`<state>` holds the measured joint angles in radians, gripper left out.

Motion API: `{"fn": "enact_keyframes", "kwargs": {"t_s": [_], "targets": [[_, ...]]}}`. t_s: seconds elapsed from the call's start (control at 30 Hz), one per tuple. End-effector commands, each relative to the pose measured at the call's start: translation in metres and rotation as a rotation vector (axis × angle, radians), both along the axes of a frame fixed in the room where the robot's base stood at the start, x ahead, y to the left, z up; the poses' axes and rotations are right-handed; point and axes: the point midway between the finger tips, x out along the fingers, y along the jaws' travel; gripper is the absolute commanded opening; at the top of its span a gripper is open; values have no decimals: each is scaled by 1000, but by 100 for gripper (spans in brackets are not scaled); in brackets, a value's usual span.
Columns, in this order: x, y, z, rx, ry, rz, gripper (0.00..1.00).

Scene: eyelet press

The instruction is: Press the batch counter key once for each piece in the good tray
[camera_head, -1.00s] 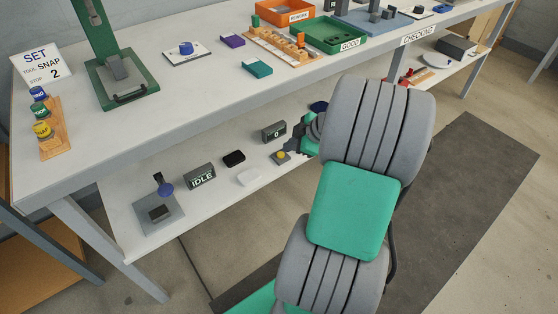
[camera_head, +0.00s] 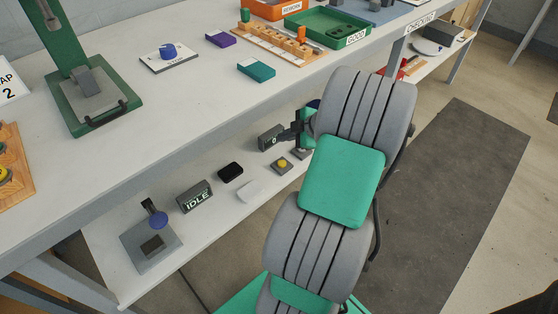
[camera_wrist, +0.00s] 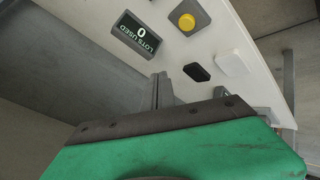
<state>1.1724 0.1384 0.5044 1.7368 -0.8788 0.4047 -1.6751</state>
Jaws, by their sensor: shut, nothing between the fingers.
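The green tray labelled GOOD (camera_head: 318,22) is on the bench top at the upper right of the head view. Dark shapes show inside it, too small to count surely. On the lower shelf a dark counter display (camera_head: 270,137) reads 0. My gripper (camera_head: 284,136) is beside the display in the head view. In the wrist view its fingers (camera_wrist: 161,80) are shut and empty, apart from the button.
The lower shelf also holds a black block (camera_head: 230,171), a white block (camera_head: 249,191), an IDLE sign (camera_head: 195,195) and a grey plate with a blue-knobbed lever (camera_head: 158,219). The bench top overhangs the shelf. A green press (camera_head: 88,100) stands at left.

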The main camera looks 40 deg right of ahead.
Motion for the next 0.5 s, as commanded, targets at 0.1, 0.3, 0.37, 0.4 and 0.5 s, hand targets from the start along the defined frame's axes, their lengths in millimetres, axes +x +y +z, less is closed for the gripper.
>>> {"fn": "enact_keyframes", "kwargs": {"t_s": [0.1,0.3,0.37,0.4,0.5], "targets": [[0,0,-1,1,0,-1,0],[-1,0,-16,3,2,-1,0],[-1,0,-24,4,3,-1,0],[-1,0,-29,4,3,-1,0],[0,0,-44,3,2,-1,0]]}}
